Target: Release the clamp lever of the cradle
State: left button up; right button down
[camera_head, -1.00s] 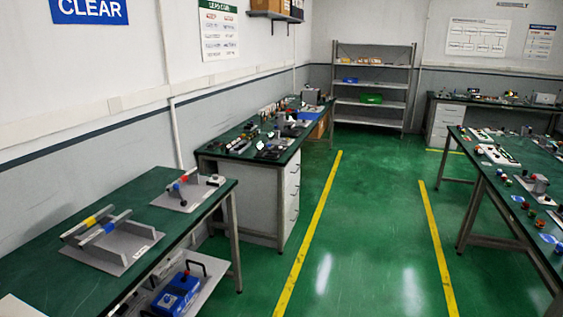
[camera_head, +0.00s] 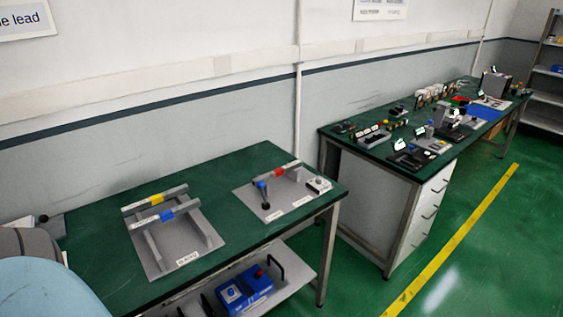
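On the green-topped bench at left stands a grey plate fixture with two parallel grey rails (camera_head: 160,207), one with a yellow band and one with a blue band. To its right is a second grey plate (camera_head: 290,201). It carries a short lever (camera_head: 264,194) with a blue band and a black knob at its lower end, and a grey bar with a red band (camera_head: 279,171). The labels are too small to read, so I cannot tell which plate is the cradle. Neither of my grippers is in view.
The bench top (camera_head: 262,154) is bare around both plates. A blue device (camera_head: 244,290) with a black handle beside it stands on the lower shelf. A second bench (camera_head: 345,134) with many small items stands behind to the right. Green floor is free at lower right.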

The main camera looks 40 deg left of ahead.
aim_at(260, 184)
jog(key=i, duration=3)
jog(key=u, duration=4.1)
